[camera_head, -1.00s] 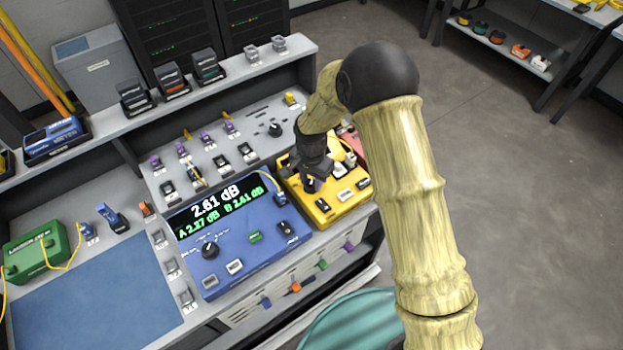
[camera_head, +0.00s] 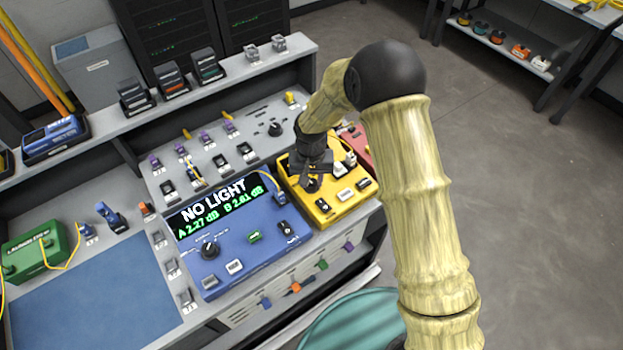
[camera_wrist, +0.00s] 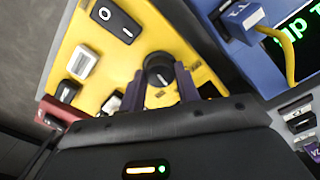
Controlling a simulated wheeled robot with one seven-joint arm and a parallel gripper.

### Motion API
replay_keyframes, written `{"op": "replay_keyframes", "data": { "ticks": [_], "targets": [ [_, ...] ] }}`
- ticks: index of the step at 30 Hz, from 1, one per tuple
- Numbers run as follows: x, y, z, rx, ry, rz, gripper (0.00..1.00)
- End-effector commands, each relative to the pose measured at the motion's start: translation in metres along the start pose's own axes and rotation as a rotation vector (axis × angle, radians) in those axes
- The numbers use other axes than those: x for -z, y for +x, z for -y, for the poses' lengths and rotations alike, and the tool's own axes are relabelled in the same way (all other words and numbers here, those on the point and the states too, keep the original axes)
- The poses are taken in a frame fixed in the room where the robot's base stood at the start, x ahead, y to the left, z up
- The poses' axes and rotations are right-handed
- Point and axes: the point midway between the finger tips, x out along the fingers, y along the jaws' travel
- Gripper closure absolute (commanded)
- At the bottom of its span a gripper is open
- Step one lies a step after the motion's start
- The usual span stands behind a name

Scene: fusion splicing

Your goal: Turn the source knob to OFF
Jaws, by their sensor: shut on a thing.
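The yellow source box (camera_head: 341,208) stands right of the blue meter, and its top is partly hidden by my arm. Its black round knob (camera_wrist: 159,70) shows in the wrist view, between the fingertips of my gripper (camera_wrist: 160,84). My gripper (camera_head: 312,176) points down over the left part of the yellow box and is shut on the knob. In the head view the knob is mostly hidden under the gripper. The blue meter (camera_head: 262,247) reads "NO LIGHT", with "A 2.27 dB" and "B 2.61 dB" below.
A black rocker switch (camera_wrist: 115,22) and a white button (camera_wrist: 83,63) sit on the yellow box near the gripper. A yellow fiber (camera_wrist: 288,55) runs to a blue connector on the meter. A red box (camera_head: 355,143) stands behind. Several small holders line the grey panel to the left.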

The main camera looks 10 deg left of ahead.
Motion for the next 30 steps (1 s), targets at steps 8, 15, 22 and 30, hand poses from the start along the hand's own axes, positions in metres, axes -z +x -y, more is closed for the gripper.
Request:
{"op": "replay_keyframes", "data": {
  "ticks": [8, 15, 22, 30],
  "targets": [
    [0.0007, -0.0011, 0.0002, 0.001, -0.261, -0.002, 0.91],
    [0.0009, -0.0013, 0.0, 0.001, -0.489, -0.002, 0.91],
    [0.0008, -0.0013, 0.0002, 0.001, -0.701, -0.003, 0.91],
    [0.0011, -0.0014, 0.0002, 0.0, -0.89, -0.004, 0.91]
  ]
}}
